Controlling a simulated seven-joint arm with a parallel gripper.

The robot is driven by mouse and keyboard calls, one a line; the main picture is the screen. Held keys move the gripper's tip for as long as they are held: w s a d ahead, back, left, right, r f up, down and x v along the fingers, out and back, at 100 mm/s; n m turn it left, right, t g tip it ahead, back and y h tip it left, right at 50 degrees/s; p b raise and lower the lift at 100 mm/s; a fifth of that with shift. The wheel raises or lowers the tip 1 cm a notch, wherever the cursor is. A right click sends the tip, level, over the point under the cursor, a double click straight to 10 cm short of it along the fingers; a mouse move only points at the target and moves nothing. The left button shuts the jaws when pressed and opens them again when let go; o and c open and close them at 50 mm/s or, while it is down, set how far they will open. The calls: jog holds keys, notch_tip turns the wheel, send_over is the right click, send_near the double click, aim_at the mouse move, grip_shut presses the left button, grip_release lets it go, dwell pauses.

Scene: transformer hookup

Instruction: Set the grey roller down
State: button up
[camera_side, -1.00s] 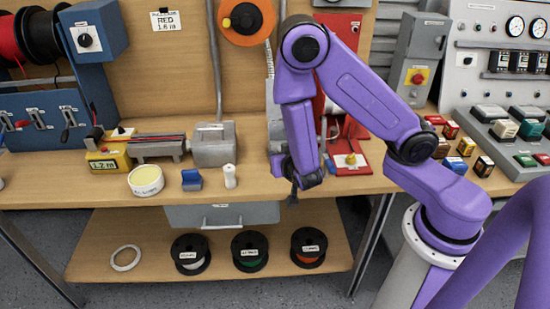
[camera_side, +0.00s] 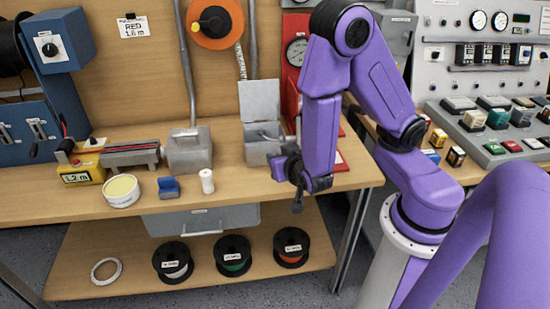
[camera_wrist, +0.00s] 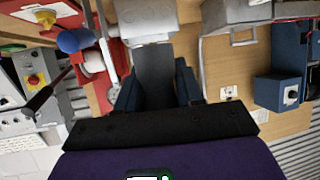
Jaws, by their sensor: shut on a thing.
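My gripper (camera_side: 299,190) hangs at the front edge of the bench, to the right of a small white bottle-like piece (camera_side: 207,181). A slim dark grey piece (camera_side: 297,205) hangs down at its tip, apparently the grey roller. In the wrist view, a dark grey piece (camera_wrist: 154,75) lies between the two dark blue fingers of my gripper (camera_wrist: 157,90), which are shut on it. Its far end meets or overlaps a pale shape, so I cannot tell its full outline. The gripper's fingertips are too small to make out in the side view.
A grey box with a raised lid (camera_side: 261,105) stands behind my gripper. A round tub (camera_side: 122,190) and a blue block (camera_side: 168,188) stand at left on the bench (camera_side: 70,205). Several wire spools (camera_side: 233,256) sit on the shelf below. A red gauge stand (camera_side: 294,70) is behind my arm.

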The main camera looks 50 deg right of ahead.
jog(key=w+r+n+t+y, duration=0.1)
jog(key=w+n+t+y, duration=0.1)
jog(key=w+n+y, duration=0.4)
jog(key=shift+w+d+r+n+y, duration=0.25)
jog(key=shift+w+r+n+y, duration=0.25)
jog(key=shift+w, duration=2.3)
jog(key=shift+f, duration=0.15)
jog(key=s+m+h, duration=0.2)
jog(key=s, duration=0.2)
jog(key=s+f+m+g+h, duration=0.1)
jog(key=s+m+h, duration=0.1)
jog(key=s, duration=0.2)
jog(key=s+m+g+h, duration=0.1)
jog(key=s+m+h, duration=0.2)
jog(key=s, duration=0.1)
jog(key=shift+a+f, duration=0.2)
jog(key=shift+f, duration=0.1)
